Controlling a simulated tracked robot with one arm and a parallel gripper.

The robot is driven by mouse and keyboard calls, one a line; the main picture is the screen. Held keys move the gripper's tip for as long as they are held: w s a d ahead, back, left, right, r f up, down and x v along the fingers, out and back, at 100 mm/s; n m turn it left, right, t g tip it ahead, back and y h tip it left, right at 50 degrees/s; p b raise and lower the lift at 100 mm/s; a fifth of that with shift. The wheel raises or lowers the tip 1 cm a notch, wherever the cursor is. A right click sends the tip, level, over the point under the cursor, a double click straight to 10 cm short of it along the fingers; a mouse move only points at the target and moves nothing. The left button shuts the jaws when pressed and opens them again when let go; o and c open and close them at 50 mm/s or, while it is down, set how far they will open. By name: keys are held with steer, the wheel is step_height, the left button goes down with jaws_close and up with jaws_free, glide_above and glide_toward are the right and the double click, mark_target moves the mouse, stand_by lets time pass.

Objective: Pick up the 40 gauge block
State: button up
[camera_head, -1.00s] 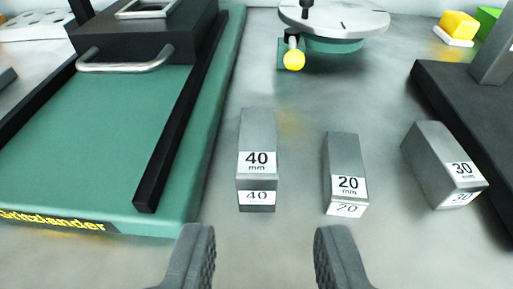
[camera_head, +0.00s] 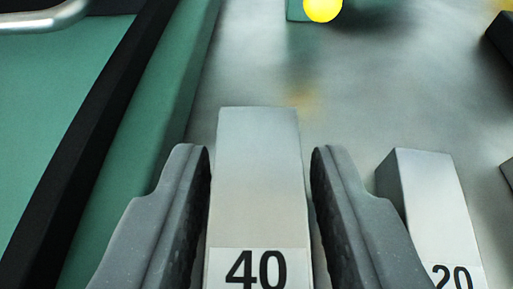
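The 40 gauge block (camera_head: 258,185) is a grey metal block with a white label reading 40 on its near end. It stands between the two fingers of my gripper (camera_head: 260,170). The gripper is open, one finger on each side of the block, with a narrow gap visible at the fingertips on both sides. The near lower part of the block is cut off by the bottom of the view.
The 20 block (camera_head: 432,200) stands close to the right of my right finger. A green machine bed with a black rail (camera_head: 85,145) lies to the left. A yellow knob (camera_head: 322,8) is at the top. Grey surface beyond the block is clear.

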mark_target(256, 206)
steer(key=shift+w, duration=0.25)
jaws_close()
steer(key=shift+r, duration=0.1)
steer(key=shift+r+p, duration=0.35)
steer(key=shift+r, duration=1.2)
steer(key=shift+s+r, duration=0.15)
steer(key=shift+r, duration=0.05)
steer(key=s+r+b, duration=0.1)
steer(key=s+b, duration=0.4)
steer(key=s, duration=1)
steer(key=shift+s+d, duration=0.25)
steer(key=shift+d, duration=0.1)
